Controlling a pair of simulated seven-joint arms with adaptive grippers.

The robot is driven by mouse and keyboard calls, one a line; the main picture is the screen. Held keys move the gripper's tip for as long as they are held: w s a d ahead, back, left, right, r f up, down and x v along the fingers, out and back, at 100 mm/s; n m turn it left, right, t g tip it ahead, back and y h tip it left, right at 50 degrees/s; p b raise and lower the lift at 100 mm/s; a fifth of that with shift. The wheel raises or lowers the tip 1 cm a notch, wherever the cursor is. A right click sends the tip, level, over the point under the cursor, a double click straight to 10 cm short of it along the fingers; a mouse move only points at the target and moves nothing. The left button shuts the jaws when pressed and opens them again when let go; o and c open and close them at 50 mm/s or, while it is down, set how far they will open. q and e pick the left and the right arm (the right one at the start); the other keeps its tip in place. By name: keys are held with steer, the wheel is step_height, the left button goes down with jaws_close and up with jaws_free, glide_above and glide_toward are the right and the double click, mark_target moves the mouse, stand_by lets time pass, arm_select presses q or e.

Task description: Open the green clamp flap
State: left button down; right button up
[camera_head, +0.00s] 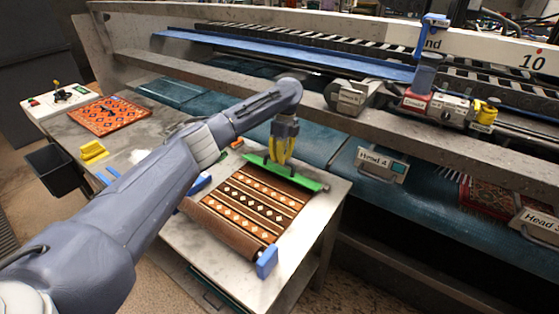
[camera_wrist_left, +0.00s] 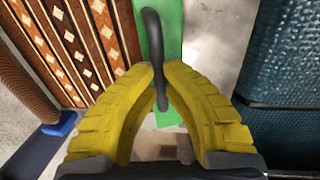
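The green clamp flap (camera_head: 305,183) lies across the far end of a brown, orange and white patterned rug (camera_head: 252,202) on the work table and looks down flat. In the left wrist view, the flap (camera_wrist_left: 157,45) carries a dark grey arched handle (camera_wrist_left: 151,22). My left gripper (camera_head: 279,160) points down at the flap with its yellow fingers. In the wrist view, the left gripper's fingertips (camera_wrist_left: 160,72) close in on the handle from both sides and appear to touch it. My right gripper is in neither view.
A blue block (camera_head: 267,262) sits at the rug's near rolled edge. A second orange rug (camera_head: 108,115), a yellow piece (camera_head: 93,151) and a control box (camera_head: 58,98) stand to the left. The large machine with its blue-green bed (camera_head: 335,145) lies just behind the flap.

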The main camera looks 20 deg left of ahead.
mark_target(282, 169)
arm_select(q)
steer(key=shift+w+d+g, duration=0.1)
steer(key=shift+w+g, duration=0.2)
steer(key=shift+w, duration=0.15)
steer(key=shift+s+g, duration=0.1)
steer(key=shift+g, duration=0.3)
steer(key=c, duration=1.4)
jaws_free()
step_height(282, 169, up, 10)
steer(key=shift+o, duration=0.2)
